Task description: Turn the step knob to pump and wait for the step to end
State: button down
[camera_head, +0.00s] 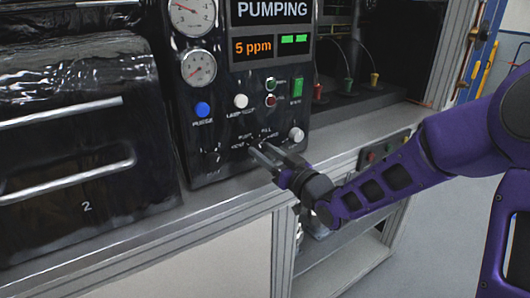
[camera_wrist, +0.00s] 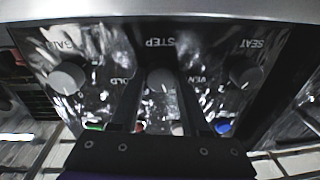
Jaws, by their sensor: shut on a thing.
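The step knob (camera_wrist: 160,78) is a pale round knob at the middle of the control panel, with the label STEP beside it upside down in the wrist view. My gripper (camera_wrist: 161,92) has one finger on each side of it and is shut on it. In the head view, my gripper (camera_head: 258,152) reaches the lower panel from the right and largely hides the knob. The knob's pointer and exact setting cannot be made out. The display (camera_head: 271,28) reads PUMPING and 5 ppm, with green bars lit.
Other knobs flank it in the wrist view, one left (camera_wrist: 67,78) and one right (camera_wrist: 243,75). A narrow grey ledge (camera_head: 235,188) runs below the panel.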

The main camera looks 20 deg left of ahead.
jog(key=shift+c, duration=1.9)
grip_release()
jog(key=r+v, duration=0.1)
jog(key=v, duration=1.1)
jog(key=shift+f, duration=0.45)
jog(key=shift+w+d, duration=0.1)
